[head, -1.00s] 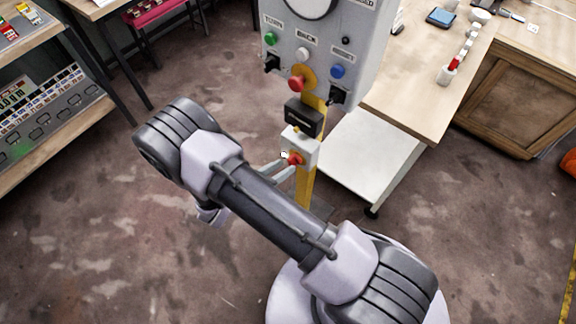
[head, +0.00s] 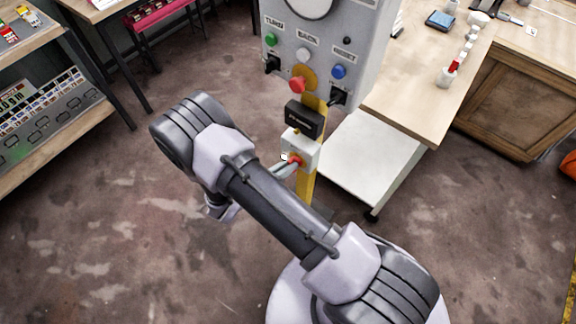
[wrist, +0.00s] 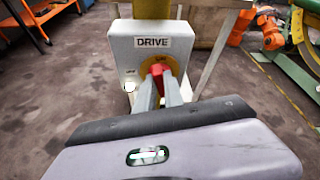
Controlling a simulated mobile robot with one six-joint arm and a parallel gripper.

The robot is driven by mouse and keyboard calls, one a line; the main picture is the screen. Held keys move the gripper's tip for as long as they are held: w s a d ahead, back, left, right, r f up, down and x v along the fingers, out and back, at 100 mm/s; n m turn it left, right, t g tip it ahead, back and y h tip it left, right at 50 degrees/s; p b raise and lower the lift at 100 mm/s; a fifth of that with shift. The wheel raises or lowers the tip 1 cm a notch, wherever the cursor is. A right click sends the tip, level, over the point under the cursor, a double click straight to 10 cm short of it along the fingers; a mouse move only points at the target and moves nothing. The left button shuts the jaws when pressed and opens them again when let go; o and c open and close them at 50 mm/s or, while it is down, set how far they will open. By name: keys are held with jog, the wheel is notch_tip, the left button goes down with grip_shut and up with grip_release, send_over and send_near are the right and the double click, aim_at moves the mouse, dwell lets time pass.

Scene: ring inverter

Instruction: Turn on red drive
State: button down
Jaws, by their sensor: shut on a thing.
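The drive box (wrist: 125,55) is a white box labelled DRIVE, with a red knob (wrist: 157,69) on a yellow disc in the wrist view. In the head view the box (head: 310,148) sits on a yellow post below the grey control panel. My gripper (wrist: 160,80) is shut on the red knob, with its two grey fingers close together on it. In the head view the fingertips (head: 294,163) reach the knob, which they partly hide. Small lettering at the lower left of the box is too small to read for sure.
The grey control panel (head: 318,45) above has green, white, blue and red buttons. A dark box (head: 304,117) sits on the post just above the drive box. A wooden worktable (head: 420,100) with a white lower shelf stands to the right.

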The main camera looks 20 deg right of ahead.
jog(key=shift+s+d+m+t+y, duration=0.2)
jog(key=shift+m+t+y, duration=0.3)
jog(key=shift+m, duration=0.6)
jog(key=c, duration=1.4)
grip_release()
jog(key=shift+c, duration=0.2)
jog(key=shift+w+d, duration=0.15)
jog(key=shift+d, duration=0.05)
jog(key=shift+a, duration=0.1)
jog(key=p+v, duration=0.4)
jog(key=v, duration=1.3)
jog(key=shift+a+r, duration=0.1)
